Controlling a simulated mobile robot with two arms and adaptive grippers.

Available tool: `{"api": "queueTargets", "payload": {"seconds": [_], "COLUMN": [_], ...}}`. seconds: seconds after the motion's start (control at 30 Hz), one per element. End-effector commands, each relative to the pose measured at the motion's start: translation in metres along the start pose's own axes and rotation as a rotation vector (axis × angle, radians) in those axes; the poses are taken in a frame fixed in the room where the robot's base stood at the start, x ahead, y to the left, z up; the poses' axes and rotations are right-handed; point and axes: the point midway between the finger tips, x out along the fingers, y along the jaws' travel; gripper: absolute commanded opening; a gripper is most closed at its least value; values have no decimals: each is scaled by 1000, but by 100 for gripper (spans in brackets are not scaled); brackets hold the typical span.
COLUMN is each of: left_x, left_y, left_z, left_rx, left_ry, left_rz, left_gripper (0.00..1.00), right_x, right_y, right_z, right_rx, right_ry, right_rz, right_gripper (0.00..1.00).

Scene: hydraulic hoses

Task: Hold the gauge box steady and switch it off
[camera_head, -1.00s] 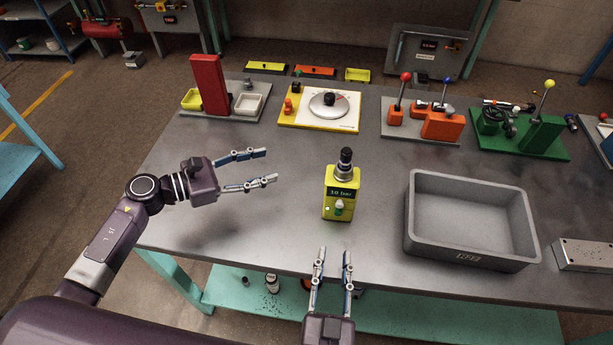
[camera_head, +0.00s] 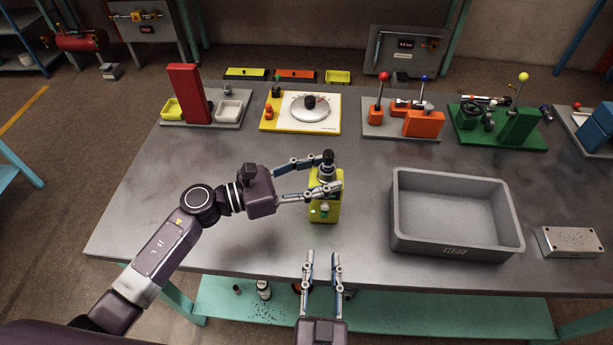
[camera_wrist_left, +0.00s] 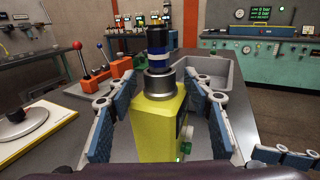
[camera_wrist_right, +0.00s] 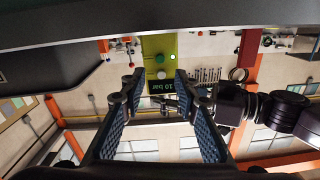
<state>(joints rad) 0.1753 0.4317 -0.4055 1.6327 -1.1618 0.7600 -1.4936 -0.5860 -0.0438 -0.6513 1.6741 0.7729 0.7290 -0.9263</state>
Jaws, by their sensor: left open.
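The yellow-green gauge box (camera_head: 324,212) stands upright near the table's front edge, with a dark and silver fitting (camera_head: 327,165) on top. My left gripper (camera_head: 331,174) is open, with one finger on the box's far side and one across its near side. In the left wrist view the box (camera_wrist_left: 157,128) sits between the fingers with gaps beside it. My right gripper (camera_head: 322,256) is open and empty in front of the box. In the right wrist view the box (camera_wrist_right: 160,48) shows round buttons and a "10 bar" display, beyond the fingers.
A grey bin (camera_head: 455,250) stands right of the box, with a grey metal block (camera_head: 570,241) beyond it. Lever and dial fixtures, such as the dial board (camera_head: 300,124), line the back. The table left of my left arm is clear.

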Motion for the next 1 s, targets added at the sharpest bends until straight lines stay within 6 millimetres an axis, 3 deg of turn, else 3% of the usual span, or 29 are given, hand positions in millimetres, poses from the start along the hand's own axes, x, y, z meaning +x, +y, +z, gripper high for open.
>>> {"api": "queueTargets", "payload": {"seconds": [0.37, 0.8, 0.9, 1.0], "left_x": [7, 7, 7, 7], "left_y": [0, 0, 0, 0], "left_z": [0, 0, 0, 0], "left_rx": [0, 0, 0, 0], "left_ry": [0, 1, 1, 1], "left_rz": [0, 1, 1, 1], "left_gripper": [47, 0, 0, 0], "right_x": [0, 0, 0, 0], "right_y": [0, 0, 0, 0], "right_z": [0, 0, 0, 0], "right_rx": [0, 0, 0, 0], "right_ry": [0, 0, 0, 0], "right_rz": [0, 0, 0, 0], "right_gripper": [29, 29, 27, 16]}}
